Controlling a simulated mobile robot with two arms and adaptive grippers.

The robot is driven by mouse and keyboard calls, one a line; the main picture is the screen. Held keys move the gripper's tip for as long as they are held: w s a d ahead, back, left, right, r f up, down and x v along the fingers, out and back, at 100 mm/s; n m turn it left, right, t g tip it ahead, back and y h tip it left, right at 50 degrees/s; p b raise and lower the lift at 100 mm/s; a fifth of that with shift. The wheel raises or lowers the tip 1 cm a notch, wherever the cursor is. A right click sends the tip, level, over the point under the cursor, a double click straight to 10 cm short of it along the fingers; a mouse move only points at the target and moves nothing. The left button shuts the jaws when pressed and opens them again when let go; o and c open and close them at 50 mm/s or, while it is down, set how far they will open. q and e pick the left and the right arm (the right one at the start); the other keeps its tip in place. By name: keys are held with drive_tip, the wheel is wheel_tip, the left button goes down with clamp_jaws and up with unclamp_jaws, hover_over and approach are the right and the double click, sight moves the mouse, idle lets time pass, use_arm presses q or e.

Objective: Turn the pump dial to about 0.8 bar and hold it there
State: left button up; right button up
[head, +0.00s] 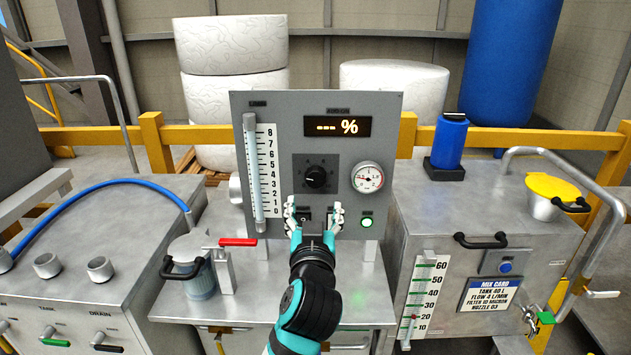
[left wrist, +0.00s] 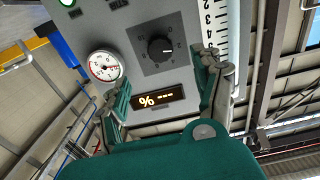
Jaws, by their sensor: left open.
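The pump dial (head: 316,177) is a black round knob with a pale pointer mark on a dark square plate in the grey control panel (head: 280,110). It also shows in the left wrist view (left wrist: 160,48), which is upside down. A round white pressure gauge (head: 368,177) is right of the dial; its exact reading is too small to tell. My left gripper (head: 314,205) is open and empty in front of the panel, just below the dial. In the left wrist view its fingers (left wrist: 166,72) stand apart, with the dial visible between and beyond them. My right gripper is not in view.
A display (head: 337,126) shows dashes and a percent sign. A green light (head: 367,223) is lit at lower right. A scaled tube (head: 260,180) is at the panel's left. A red-handled valve (head: 238,242) stands lower left, and a tank with a mix card (head: 488,294) stands right.

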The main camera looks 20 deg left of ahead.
sight(315, 181)
use_arm(q)
drive_tip(key=p+x, duration=0.1)
drive_tip(key=x, duration=0.9)
drive_tip(key=shift+w+f, duration=0.1)
drive_tip(key=shift+w, duration=0.25)
drive_tip(key=c, duration=1.2)
drive_tip(key=shift+p, duration=0.35)
drive_tip(key=m+p, duration=0.1)
drive_tip(key=m, duration=0.1)
drive_tip(key=m+p, duration=0.1)
drive_tip(key=m, duration=0.1)
drive_tip(key=shift+a+r+m+p, duration=0.1)
drive_tip(key=shift+r+m+p, duration=0.1)
drive_tip(key=shift+m+p, duration=0.15)
drive_tip(key=m+p, duration=0.2)
drive_tip(key=m, duration=0.2)
drive_tip(key=shift+f+m+p, duration=0.1)
drive_tip(key=shift+m+p, duration=0.5)
drive_tip(key=shift+m, duration=0.15)
